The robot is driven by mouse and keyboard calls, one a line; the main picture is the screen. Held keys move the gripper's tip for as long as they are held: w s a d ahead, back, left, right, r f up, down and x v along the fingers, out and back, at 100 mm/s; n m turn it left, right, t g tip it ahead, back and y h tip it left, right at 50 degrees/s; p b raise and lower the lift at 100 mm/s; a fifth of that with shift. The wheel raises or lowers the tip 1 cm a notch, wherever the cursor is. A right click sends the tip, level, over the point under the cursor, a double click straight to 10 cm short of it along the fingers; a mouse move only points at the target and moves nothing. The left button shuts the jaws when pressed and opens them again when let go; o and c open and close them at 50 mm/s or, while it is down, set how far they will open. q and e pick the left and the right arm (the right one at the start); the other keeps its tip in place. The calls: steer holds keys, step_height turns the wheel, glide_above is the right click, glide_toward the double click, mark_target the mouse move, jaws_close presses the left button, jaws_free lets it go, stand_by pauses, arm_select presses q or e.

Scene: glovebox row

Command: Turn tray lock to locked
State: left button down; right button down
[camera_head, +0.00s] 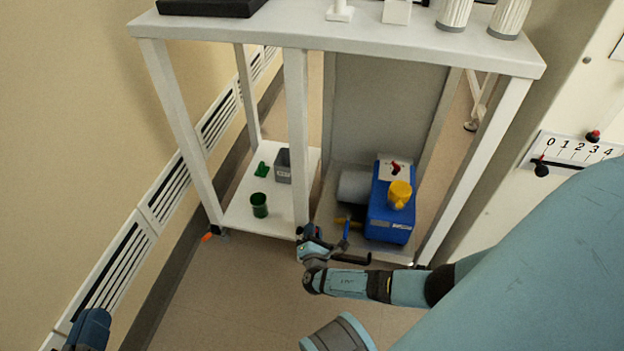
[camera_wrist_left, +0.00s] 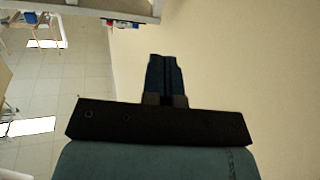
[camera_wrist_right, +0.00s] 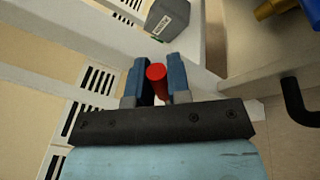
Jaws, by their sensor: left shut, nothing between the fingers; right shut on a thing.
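A red knob (camera_wrist_right: 156,72) sits between the blue fingers of my right gripper (camera_wrist_right: 158,66), which is shut on it. It looks like the tray lock, but no locked or unlocked marks are readable. In the head view my right gripper (camera_head: 307,232) is at the foot of the cart's middle post, and it mostly hides the knob there. My left gripper (camera_wrist_left: 165,72) is shut and empty, its fingers together before a bare wall. It shows at the lower left of the head view (camera_head: 94,318), far from the knob.
A white cart (camera_head: 340,38) stands ahead. Its lower left shelf (camera_head: 238,212) holds a green cup (camera_head: 259,204), a grey box (camera_head: 284,167) and a green piece (camera_head: 262,169). A blue machine (camera_head: 388,228) with a yellow cup (camera_head: 399,194) stands right, near a black crank handle (camera_wrist_right: 297,100).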

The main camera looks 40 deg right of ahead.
steer(key=shift+d+f+b, duration=0.15)
steer(key=shift+f+b, duration=0.2)
steer(key=shift+b, duration=0.1)
steer(key=shift+s+f+m+b, duration=0.15)
steer(key=shift+f+m+b, duration=0.05)
steer(key=shift+m+b, duration=0.3)
steer(key=shift+s+d+f+m+b, duration=0.1)
steer(key=shift+d+f+m+b, duration=0.05)
steer(key=shift+m+b, duration=0.35)
arm_select(q)
steer(key=shift+w+a+r+m+t+h+b, duration=0.2)
steer(key=shift+w+a+m+t+h+b, duration=0.15)
steer(key=shift+w+m, duration=0.35)
steer(key=shift+w+a+r+m+t+h+b, duration=0.2)
steer(key=shift+w+a+m+t, duration=0.25)
steer(key=shift+m, duration=0.45)
arm_select(e)
steer(key=shift+s+d+f+m+t+h, duration=0.15)
steer(key=shift+f+m+h, duration=0.15)
steer(key=shift+m, duration=0.5)
steer(key=shift+d+f+m+t+h, duration=0.1)
steer(key=shift+f+m+h, duration=0.2)
steer(key=shift+m, duration=0.5)
steer(key=shift+s+d+f+m+t+h, duration=0.1)
steer(key=shift+f+m+t+h, duration=0.15)
steer(key=shift+m, duration=0.55)
